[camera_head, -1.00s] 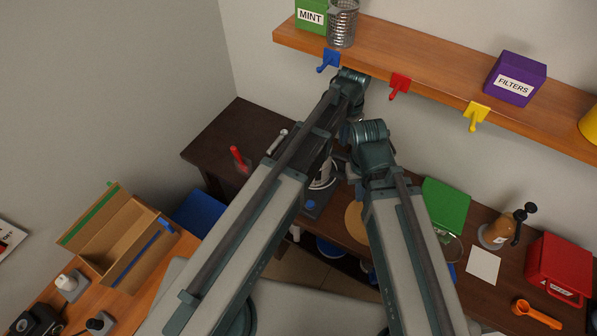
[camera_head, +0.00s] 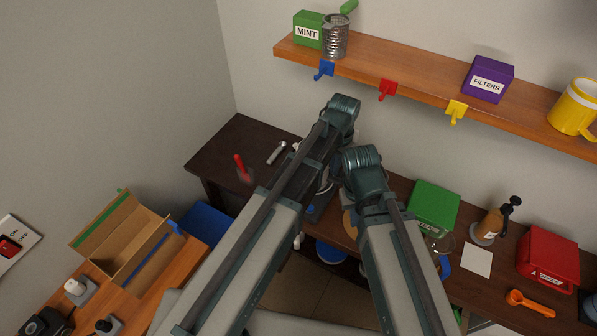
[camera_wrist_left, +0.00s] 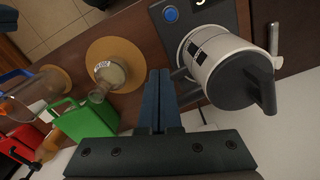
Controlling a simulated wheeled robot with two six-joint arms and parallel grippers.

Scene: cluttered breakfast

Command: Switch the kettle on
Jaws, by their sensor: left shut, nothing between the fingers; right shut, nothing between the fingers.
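The kettle (camera_wrist_left: 220,62), white with a dark lid and handle, stands on a dark base (camera_wrist_left: 181,38) with a round blue button (camera_wrist_left: 171,14), at the upper right of the left wrist view. In the head view my left arm hides most of the kettle. My left gripper (camera_wrist_left: 158,74) is shut and empty, its fingertips beside the kettle and apart from the blue button in the picture. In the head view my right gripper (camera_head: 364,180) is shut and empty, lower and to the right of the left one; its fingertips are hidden.
A shelf (camera_head: 425,86) with hooks runs above the dark counter (camera_head: 222,150). A red lever (camera_head: 240,166) and wall switch (camera_head: 12,246) are at left.

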